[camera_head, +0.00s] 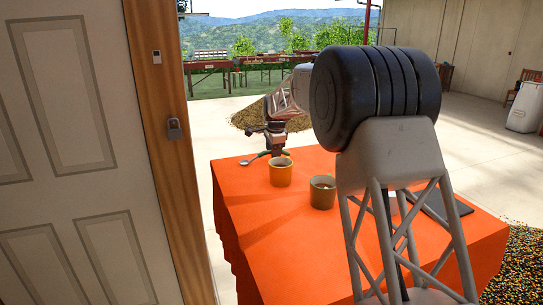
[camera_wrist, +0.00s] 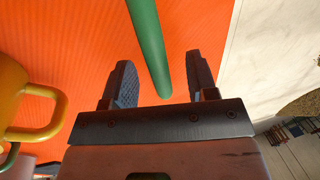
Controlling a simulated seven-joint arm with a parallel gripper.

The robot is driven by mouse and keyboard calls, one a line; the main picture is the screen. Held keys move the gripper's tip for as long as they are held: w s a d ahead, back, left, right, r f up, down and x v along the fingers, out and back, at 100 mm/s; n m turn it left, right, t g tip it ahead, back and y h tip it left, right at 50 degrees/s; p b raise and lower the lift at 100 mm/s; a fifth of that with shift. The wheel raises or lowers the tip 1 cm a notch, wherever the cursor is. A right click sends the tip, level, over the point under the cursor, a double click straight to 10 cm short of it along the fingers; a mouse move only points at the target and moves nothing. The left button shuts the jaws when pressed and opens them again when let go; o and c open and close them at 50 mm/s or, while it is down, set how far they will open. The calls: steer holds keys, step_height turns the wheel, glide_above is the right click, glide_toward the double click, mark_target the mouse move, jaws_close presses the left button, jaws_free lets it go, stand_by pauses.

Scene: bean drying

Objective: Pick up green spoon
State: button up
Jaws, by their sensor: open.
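A green spoon handle (camera_wrist: 149,45) shows in the wrist view, running from the top edge down between my two fingers. My gripper (camera_wrist: 160,78) is open, with a dark ridged finger on each side of the handle and a gap on both sides. In the head view my gripper (camera_head: 276,153) is low over the far left part of the orange table. The spoon's pale bowl end (camera_head: 246,162) lies on the cloth left of my gripper. The rest of the spoon is partly hidden by my gripper there.
A yellow mug (camera_head: 281,172) stands just in front of my gripper; its handle (camera_wrist: 50,120) shows at the left in the wrist view. A dark greenish mug (camera_head: 322,191) stands to its right. A flat dark object (camera_head: 445,207) lies at the table's right. The orange cloth (camera_head: 270,240) is bare in front.

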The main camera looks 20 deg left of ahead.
steer(key=shift+f, duration=0.4)
jaws_close()
stand_by(0.4)
steer(key=shift+r, duration=0.1)
steer(key=shift+r, duration=4.95)
